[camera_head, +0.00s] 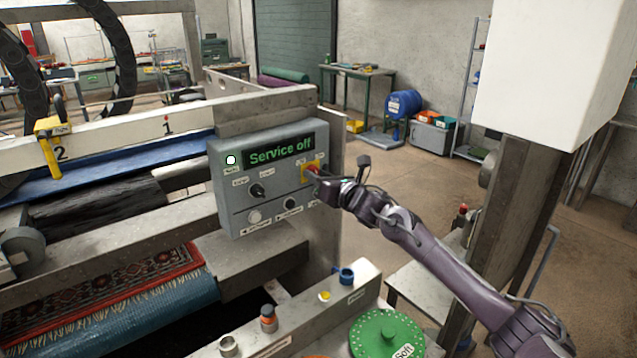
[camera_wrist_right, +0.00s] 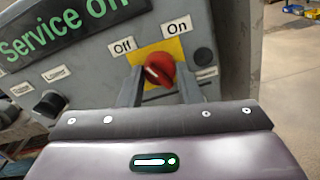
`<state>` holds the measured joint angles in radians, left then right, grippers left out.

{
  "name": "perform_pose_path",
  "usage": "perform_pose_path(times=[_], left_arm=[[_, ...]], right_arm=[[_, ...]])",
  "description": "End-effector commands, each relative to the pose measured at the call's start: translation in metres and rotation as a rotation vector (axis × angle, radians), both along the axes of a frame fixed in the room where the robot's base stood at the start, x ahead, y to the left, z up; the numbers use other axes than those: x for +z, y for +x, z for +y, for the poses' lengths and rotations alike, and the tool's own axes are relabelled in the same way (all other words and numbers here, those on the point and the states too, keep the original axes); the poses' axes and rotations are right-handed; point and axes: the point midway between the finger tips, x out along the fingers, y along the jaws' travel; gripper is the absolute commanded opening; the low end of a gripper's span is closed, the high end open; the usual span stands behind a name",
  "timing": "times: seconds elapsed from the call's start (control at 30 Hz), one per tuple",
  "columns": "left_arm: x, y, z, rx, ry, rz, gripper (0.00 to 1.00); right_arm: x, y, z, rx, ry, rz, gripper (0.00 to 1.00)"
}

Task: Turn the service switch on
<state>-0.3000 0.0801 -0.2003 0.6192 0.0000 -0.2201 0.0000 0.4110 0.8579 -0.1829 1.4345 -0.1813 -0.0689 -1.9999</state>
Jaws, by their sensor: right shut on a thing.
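The service switch is a red rotary knob on a yellow plate, clearest in the right wrist view (camera_wrist_right: 158,70), with "Off" and "On" labels above it. Its white pointer mark is on the left part of the knob, on the "Off" side. The grey control panel (camera_head: 228,200) carries a display (camera_head: 281,150) reading "Service off". My right gripper (camera_head: 318,180) reaches the panel's right side; in the wrist view its two fingers (camera_wrist_right: 160,85) stand on either side of the red knob, shut on it. My left gripper is not in view.
A black knob (camera_wrist_right: 50,103) sits on the panel left of the switch. Below the panel, a ledge holds an orange-topped piece (camera_head: 268,318), a blue ring (camera_head: 346,274) and a green "Soft" disc (camera_head: 375,335). A white box-topped post (camera_head: 550,60) stands right of my arm.

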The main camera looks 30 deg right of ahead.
Motion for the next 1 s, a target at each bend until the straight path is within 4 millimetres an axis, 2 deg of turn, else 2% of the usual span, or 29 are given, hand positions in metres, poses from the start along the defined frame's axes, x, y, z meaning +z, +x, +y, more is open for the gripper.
perform_pose_path(times=[0.1, 0.4, 1.0], left_arm=[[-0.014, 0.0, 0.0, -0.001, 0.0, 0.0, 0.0], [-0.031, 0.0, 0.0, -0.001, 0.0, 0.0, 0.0], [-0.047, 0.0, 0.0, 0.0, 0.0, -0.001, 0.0]], right_arm=[[-0.004, 0.0, 0.0, 0.001, 0.107, 0.009, 0.08], [-0.003, 0.0, 0.001, 0.0, 0.393, 0.032, 0.08], [-0.001, 0.0, 0.001, -0.001, 0.93, 0.075, 0.08]])
